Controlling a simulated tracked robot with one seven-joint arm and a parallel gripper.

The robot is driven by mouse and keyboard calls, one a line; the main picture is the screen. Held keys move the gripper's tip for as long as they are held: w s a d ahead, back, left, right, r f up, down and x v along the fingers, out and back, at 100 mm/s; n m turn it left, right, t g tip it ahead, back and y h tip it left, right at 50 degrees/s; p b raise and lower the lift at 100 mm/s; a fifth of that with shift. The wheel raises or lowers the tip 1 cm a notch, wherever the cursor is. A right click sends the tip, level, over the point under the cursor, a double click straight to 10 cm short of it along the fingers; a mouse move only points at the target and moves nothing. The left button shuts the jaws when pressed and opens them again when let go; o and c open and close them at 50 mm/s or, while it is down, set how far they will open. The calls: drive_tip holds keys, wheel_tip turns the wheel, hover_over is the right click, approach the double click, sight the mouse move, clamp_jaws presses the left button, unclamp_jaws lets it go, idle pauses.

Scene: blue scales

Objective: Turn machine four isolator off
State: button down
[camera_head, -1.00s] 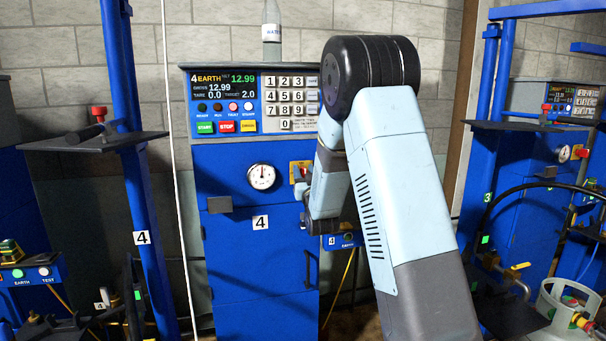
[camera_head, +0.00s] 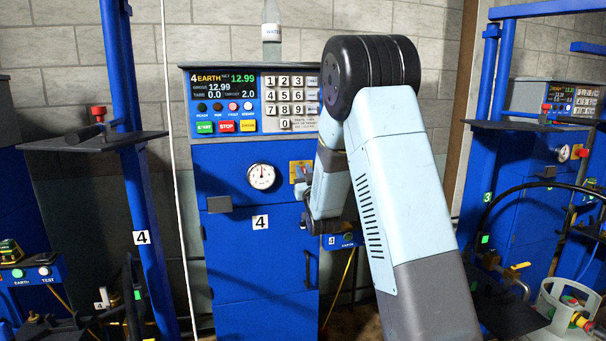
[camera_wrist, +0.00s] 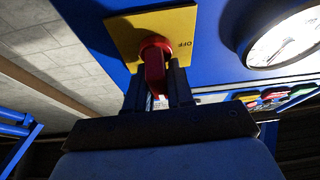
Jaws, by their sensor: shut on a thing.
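Machine four is a blue cabinet (camera_head: 235,275) with a number 4 label on its door. Its isolator has a yellow plate on the front panel, partly behind my arm in the head view (camera_head: 297,168). In the wrist view the yellow plate (camera_wrist: 185,22) shows the word OFF on its right side, and a red handle (camera_wrist: 155,62) stands out from it. My gripper (camera_wrist: 160,88) is shut on the red handle, with a dark finger on each side of it. The fingertips are largely hidden behind my arm in the head view.
A round white gauge (camera_head: 261,176) sits left of the isolator, and it shows close by in the wrist view (camera_wrist: 285,40). Above are a keypad (camera_head: 290,98) and green, red and yellow buttons. A blue post (camera_head: 128,170) rises at left.

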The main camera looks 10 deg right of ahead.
drive_tip(key=n+y, duration=0.1)
drive_tip(key=n, duration=0.1)
drive_tip(key=n+y, duration=0.1)
drive_tip(key=n, duration=0.1)
drive_tip(key=n+y, duration=0.1)
drive_tip(key=n, duration=0.2)
drive_tip(key=shift+a+g, duration=0.25)
drive_tip(key=shift+g, duration=0.15)
drive_tip(key=n+g+y, duration=0.1)
drive_tip(key=n, duration=0.2)
drive_tip(key=n+g+y, duration=0.1)
drive_tip(key=n, duration=0.3)
drive_tip(key=f+n+g+y, duration=0.1)
drive_tip(key=n, duration=0.3)
drive_tip(key=shift+a+g+y, duration=0.3)
drive_tip(key=shift+a+y, duration=0.1)
drive_tip(key=shift+a+f+n+g, duration=0.15)
drive_tip(key=shift+n+g, duration=0.2)
drive_tip(key=shift+n, duration=0.55)
drive_tip(key=shift+f+n+g, duration=0.15)
drive_tip(key=shift+n+g, duration=0.2)
drive_tip(key=shift+n, duration=0.55)
drive_tip(key=shift+s+f, duration=0.1)
drive_tip(key=c, duration=1.1)
unclamp_jaws()
drive_tip(key=shift+c, duration=0.2)
drive_tip(key=shift+o, duration=0.3)
drive_tip(key=shift+d, duration=0.2)
